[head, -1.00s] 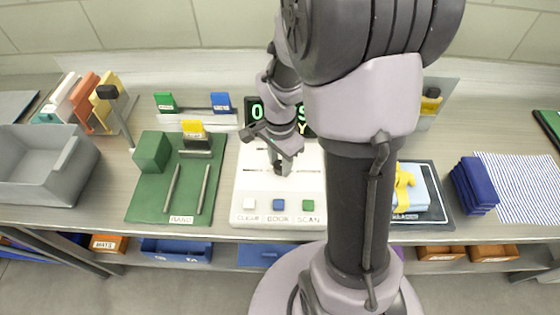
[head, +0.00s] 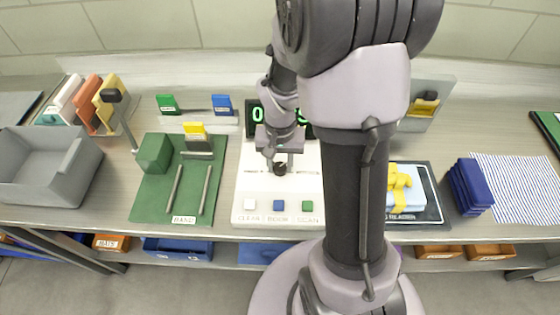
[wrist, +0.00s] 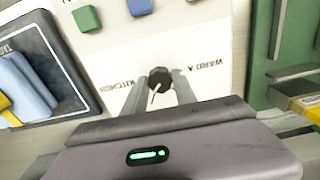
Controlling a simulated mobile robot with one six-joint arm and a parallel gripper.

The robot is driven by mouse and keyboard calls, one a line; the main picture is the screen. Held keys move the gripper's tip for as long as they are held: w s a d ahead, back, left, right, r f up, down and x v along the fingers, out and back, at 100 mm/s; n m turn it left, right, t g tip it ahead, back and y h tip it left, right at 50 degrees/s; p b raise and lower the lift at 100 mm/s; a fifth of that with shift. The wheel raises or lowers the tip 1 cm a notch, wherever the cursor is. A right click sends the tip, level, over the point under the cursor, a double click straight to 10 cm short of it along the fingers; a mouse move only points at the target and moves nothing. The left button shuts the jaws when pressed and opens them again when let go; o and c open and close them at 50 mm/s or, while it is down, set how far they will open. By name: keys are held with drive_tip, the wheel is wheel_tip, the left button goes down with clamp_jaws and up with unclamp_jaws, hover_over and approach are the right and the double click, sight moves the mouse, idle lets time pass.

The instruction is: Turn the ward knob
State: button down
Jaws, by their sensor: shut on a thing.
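The ward knob (wrist: 159,79) is a small round black knob with a light pointer line, on a white panel (head: 250,185). In the wrist view it sits between the two fingers of my gripper (wrist: 161,88), which is shut on it. The labels "KITCHEN" and "WARD A" are printed on either side of it. In the head view my gripper (head: 280,166) is over the panel's middle, with the dark knob (head: 280,169) just below it. Which label the pointer faces is hard to tell.
White (head: 250,204), blue (head: 279,205) and green (head: 307,205) buttons line the panel's front. A dark display (head: 256,113) behind is partly hidden by my arm. A green board (head: 150,205) lies left; a tray with a light-blue bundle (head: 402,196) lies right.

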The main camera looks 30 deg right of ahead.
sight(279, 166)
drive_tip(key=shift+n+p, duration=0.3)
drive_tip(key=shift+n, duration=1.3)
drive_tip(key=c, duration=1)
unclamp_jaws()
wheel_tip(279, 166, up, 18)
drive_tip(key=p, duration=0.6)
drive_tip(key=shift+f, duration=0.25)
drive_tip(key=shift+a, duration=0.1)
